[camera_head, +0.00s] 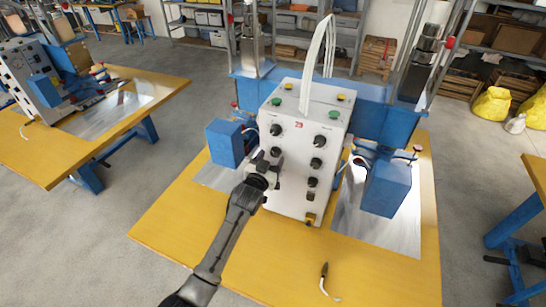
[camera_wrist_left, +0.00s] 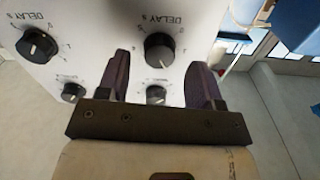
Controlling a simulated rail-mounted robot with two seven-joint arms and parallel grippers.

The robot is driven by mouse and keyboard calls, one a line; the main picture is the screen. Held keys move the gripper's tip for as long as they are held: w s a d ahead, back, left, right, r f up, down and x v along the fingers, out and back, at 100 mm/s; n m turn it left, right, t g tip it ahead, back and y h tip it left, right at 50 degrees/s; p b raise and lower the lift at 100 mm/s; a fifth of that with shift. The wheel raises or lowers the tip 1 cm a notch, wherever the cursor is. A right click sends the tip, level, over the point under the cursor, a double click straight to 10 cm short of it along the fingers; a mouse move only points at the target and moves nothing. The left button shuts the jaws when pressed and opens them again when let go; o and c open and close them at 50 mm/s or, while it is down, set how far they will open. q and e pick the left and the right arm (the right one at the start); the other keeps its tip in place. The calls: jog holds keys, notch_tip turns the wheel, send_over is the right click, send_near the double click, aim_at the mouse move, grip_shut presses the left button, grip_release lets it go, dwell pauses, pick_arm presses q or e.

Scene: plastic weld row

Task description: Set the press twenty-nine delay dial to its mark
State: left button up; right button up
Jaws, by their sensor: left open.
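The white press control box (camera_head: 300,150) stands on a yellow table, with black dials on its front and a small red number too small to read surely. My left gripper (camera_head: 266,158) is in front of the box's left dial column, open. In the left wrist view, a black dial marked DELAY (camera_wrist_left: 159,50) lies between the open fingers (camera_wrist_left: 160,72). Its lettering appears upside down; touching or apart cannot be told. A second DELAY dial (camera_wrist_left: 36,45) is to the left. Smaller dials (camera_wrist_left: 72,92) sit lower. The target mark cannot be made out. My right gripper is not in view.
Blue blocks (camera_head: 225,143) and (camera_head: 387,187) flank the box. White cables (camera_head: 318,60) rise from its top. A small dark connector with a white lead (camera_head: 324,272) lies on the yellow table (camera_head: 395,278). A similar station (camera_head: 50,85) is at left.

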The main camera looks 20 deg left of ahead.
pick_arm(q)
jog(key=shift+w+d, duration=0.1)
jog(key=shift+w, duration=0.95)
jog(key=c, duration=0.9)
